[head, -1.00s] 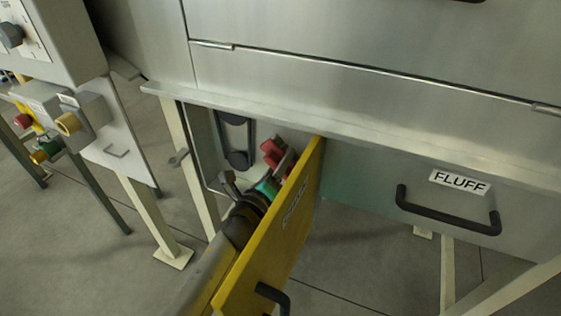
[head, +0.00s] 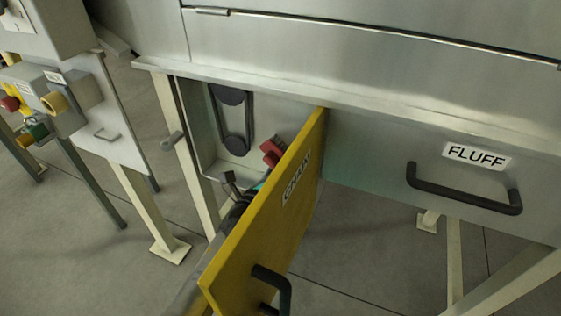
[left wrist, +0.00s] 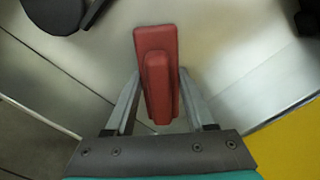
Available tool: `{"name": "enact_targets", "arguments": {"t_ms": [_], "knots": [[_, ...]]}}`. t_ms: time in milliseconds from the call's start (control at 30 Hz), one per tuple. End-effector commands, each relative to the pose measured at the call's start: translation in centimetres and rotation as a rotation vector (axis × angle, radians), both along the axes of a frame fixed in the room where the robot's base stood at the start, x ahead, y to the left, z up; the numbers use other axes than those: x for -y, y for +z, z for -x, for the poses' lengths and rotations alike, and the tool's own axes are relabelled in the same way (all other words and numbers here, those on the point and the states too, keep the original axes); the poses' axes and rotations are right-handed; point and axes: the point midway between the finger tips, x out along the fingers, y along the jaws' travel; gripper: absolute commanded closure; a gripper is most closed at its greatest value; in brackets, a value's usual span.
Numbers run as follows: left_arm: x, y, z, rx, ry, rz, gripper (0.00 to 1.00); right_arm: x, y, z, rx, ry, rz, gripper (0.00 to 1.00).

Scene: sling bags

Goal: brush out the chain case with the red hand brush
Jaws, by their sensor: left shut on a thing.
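The chain case (head: 203,135) is an open grey recess under the machine, with a black chain loop (head: 248,115) running over an upper and a lower wheel on its back wall. Its yellow door (head: 262,215), labelled as the chain door, stands swung open. My left gripper (left wrist: 160,95) is shut on the red hand brush (left wrist: 155,75), which points ahead toward a pale metal surface. The brush (head: 270,153) also shows in the head view, beside the door's edge and below right of the chain. The door hides most of my left gripper there. I cannot tell whether the brush touches anything.
A closed panel (head: 370,165) labelled FLUFF, with a black handle (head: 465,192), is right of the door. The door's black handle (head: 272,283) juts out low. A control box (head: 50,98) and cream legs (head: 148,210) stand left. The floor below is open.

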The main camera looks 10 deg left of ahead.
Motion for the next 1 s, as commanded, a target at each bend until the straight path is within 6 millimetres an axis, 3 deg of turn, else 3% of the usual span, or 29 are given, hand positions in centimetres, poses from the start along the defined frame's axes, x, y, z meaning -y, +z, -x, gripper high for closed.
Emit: {"name": "enact_targets", "arguments": {"t_ms": [200,567,1000], "knots": [[0.0,-2.3,0.0,0.001,-0.001,0.000,0.90,0.0,-2.3,0.0,0.000,0.000,0.000,0.49],[0.0,-2.3,0.1,0.001,0.000,0.001,0.90,0.0,-2.2,0.0,0.000,0.000,0.000,0.49],[-0.8,-2.3,4.1,0.001,-0.001,0.001,0.90,0.0,-1.5,0.0,0.000,0.000,0.000,0.49]]}}
